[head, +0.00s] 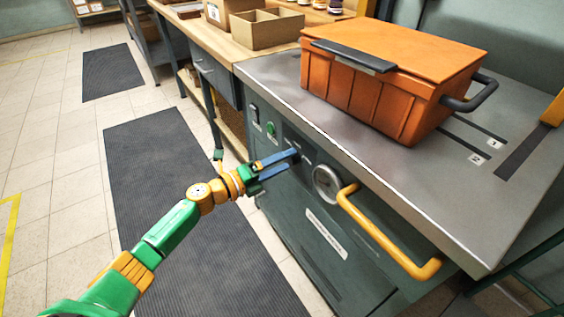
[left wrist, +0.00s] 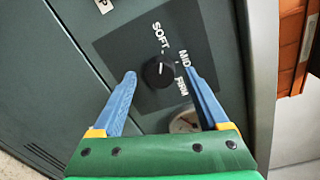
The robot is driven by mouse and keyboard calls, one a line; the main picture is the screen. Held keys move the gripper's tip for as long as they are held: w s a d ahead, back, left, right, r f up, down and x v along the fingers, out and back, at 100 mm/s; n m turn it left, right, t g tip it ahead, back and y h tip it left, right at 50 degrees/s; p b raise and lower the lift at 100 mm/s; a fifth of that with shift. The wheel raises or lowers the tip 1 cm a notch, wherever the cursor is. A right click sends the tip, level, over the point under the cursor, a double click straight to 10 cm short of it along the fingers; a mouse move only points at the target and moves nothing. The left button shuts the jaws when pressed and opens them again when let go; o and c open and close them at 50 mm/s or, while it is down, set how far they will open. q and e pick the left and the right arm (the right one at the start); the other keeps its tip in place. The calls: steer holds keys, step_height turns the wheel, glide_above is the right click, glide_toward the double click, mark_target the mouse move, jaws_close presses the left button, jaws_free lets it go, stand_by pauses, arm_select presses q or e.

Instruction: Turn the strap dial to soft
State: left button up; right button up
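The strap dial (left wrist: 158,71) is a round black knob on a dark plate in the left wrist view. The words SOFT (left wrist: 160,36), MID (left wrist: 184,59) and FIRM (left wrist: 182,87) stand around its upper and right side. A short white line on the knob points up, roughly toward the SOFT mark. My left gripper (left wrist: 159,73) is open, with one blue finger on each side of the knob; I cannot tell whether they touch it. My right gripper is not in view.
A round gauge (head: 327,183) and a yellow handle (head: 390,235) are on the cabinet front, right of the gripper. A green button (head: 270,129) is to its left. An orange crate (head: 385,90) stands on the metal top (head: 420,185). Floor mats (head: 180,220) lie left of the cabinet.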

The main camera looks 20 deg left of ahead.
arm_select(q)
steer(key=v, duration=0.7)
steer(key=shift+p, duration=0.35)
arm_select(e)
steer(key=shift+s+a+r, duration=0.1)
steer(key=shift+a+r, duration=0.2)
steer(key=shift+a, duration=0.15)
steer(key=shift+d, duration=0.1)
